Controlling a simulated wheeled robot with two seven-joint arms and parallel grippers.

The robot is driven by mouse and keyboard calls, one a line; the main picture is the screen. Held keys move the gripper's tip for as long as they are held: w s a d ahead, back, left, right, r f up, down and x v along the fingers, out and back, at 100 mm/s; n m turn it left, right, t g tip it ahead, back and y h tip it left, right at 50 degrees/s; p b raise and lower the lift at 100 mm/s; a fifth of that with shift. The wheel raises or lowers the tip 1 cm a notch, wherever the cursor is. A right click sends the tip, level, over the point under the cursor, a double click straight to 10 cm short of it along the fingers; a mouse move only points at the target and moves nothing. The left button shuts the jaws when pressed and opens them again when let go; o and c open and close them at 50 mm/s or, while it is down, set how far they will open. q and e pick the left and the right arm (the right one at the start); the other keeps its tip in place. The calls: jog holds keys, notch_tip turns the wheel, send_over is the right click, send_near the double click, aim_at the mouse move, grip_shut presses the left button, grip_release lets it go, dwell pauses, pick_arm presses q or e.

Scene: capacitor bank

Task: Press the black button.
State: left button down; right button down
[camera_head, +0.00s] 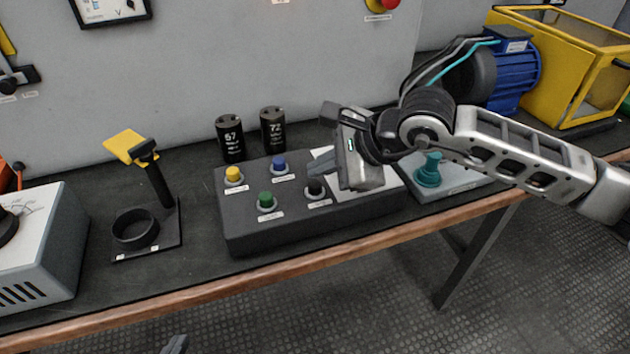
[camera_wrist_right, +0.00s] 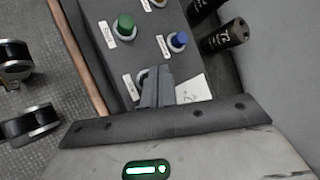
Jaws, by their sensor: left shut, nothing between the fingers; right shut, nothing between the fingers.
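The black button (camera_head: 315,187) is at the front right of a dark control box (camera_head: 290,228) on the bench. A yellow button (camera_head: 232,174), a blue button (camera_head: 280,164) and a green button (camera_head: 265,200) share its top. My right gripper (camera_head: 318,171) is shut and empty, with its fingertips just above the black button. In the right wrist view the shut fingers (camera_wrist_right: 155,88) cover most of that button; I cannot tell whether they touch it. The tip of my left gripper (camera_head: 175,345) shows at the bottom edge, shut and low in front of the bench.
Two black capacitors (camera_head: 230,138) stand behind the box. A teal knob on a grey plate (camera_head: 450,188) is right of it. A black holder with a yellow-topped lever (camera_head: 130,147) and a grey meter box (camera_head: 45,235) are to the left. The wall is close behind.

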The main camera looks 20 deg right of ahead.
aim_at(315, 188)
dwell(1.0)
jog(key=shift+f+b, duration=0.45)
jog(key=shift+b, duration=0.15)
dwell(0.3)
jog(key=shift+f+b, duration=0.65)
jog(key=shift+b, duration=0.15)
dwell(0.5)
jog(key=shift+f+b, duration=0.3)
dwell(0.5)
